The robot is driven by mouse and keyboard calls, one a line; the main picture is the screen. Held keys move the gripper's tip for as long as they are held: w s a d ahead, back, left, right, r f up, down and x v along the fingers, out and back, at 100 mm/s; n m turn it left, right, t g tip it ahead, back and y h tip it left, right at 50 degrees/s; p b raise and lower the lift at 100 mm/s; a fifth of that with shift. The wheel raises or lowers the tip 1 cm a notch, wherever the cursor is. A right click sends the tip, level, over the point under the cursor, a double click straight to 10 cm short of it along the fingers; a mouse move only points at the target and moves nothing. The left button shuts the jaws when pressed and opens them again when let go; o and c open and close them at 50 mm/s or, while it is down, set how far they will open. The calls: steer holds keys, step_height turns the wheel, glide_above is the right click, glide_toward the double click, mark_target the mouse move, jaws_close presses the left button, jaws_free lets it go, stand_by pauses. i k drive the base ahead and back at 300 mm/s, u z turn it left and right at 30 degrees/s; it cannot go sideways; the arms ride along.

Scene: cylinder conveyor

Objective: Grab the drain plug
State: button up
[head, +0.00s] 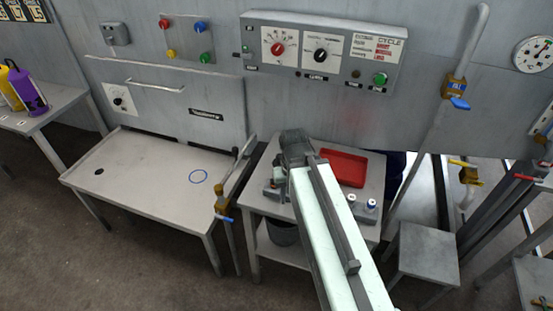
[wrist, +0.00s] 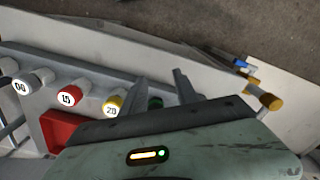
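I cannot pick out a drain plug with certainty in either view. In the wrist view my gripper (wrist: 160,82) has its two dark fingers apart, with a clear gap between them. A green-ended piece (wrist: 155,102) shows low between the fingers, partly hidden by the gripper body; I cannot tell whether it touches them.
A brass valve (head: 222,196) stands between the tables.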

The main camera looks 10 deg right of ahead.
mark_target(275, 162)
steer(key=k, duration=1.35)
steer(key=u, duration=0.3)
steer(key=i, duration=0.75)
steer(key=u, duration=1.05)
steer(key=i, duration=1.6)
steer(key=z, duration=0.05)
